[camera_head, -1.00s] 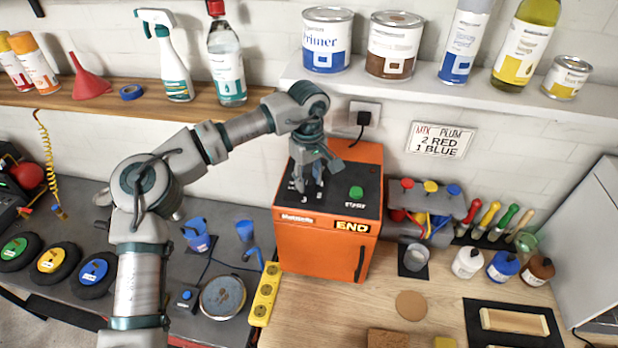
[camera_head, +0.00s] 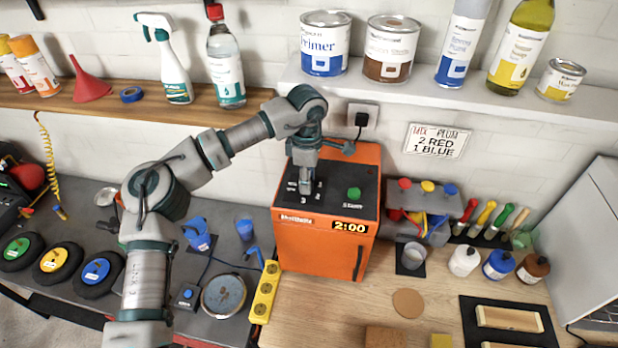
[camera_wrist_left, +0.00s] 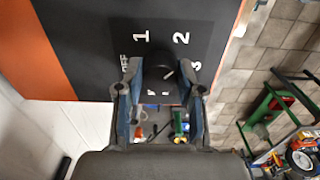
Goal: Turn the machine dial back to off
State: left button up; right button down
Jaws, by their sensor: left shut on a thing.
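The orange machine (camera_head: 320,243) stands at the back of the bench with a black top panel. Its display (camera_head: 350,226) reads 2:00, and a green start button (camera_head: 354,193) sits right of the dial. My left gripper (camera_head: 305,188) points down onto the dial and mostly hides it in the head view. In the left wrist view the black dial (camera_wrist_left: 160,72) sits between the two fingers, with marks OFF, 1, 2 and 3 around it. The white line on the dial points up and right, roughly toward 2. My left gripper (camera_wrist_left: 160,95) is shut on the dial. My right gripper is out of view.
A shelf (camera_head: 450,95) with paint cans and bottles runs above the machine. A yellow power strip (camera_head: 265,292) lies at the machine's front left. Paint bottles (camera_head: 497,265) and a cup (camera_head: 412,256) stand to the right. The wooden bench in front is partly clear.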

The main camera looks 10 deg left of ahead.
pick_arm(q)
jog(key=n, duration=0.4)
jog(key=shift+a+f+n, duration=0.1)
jog(key=shift+f+n, duration=0.2)
jog(key=shift+f, duration=0.05)
jog(key=n, duration=0.3)
jog(key=shift+n, duration=0.4)
jog(key=n, duration=0.4)
jog(key=n+b, duration=0.1)
jog(key=n, duration=0.8)
jog(key=shift+b, duration=0.3)
jog(key=n, duration=0.5)
jog(key=shift+b, duration=0.4)
jog(key=shift+a+r+n, duration=0.1)
jog(key=shift+n, duration=0.3)
jog(key=o, duration=1.1)
jog(key=shift+r, duration=0.1)
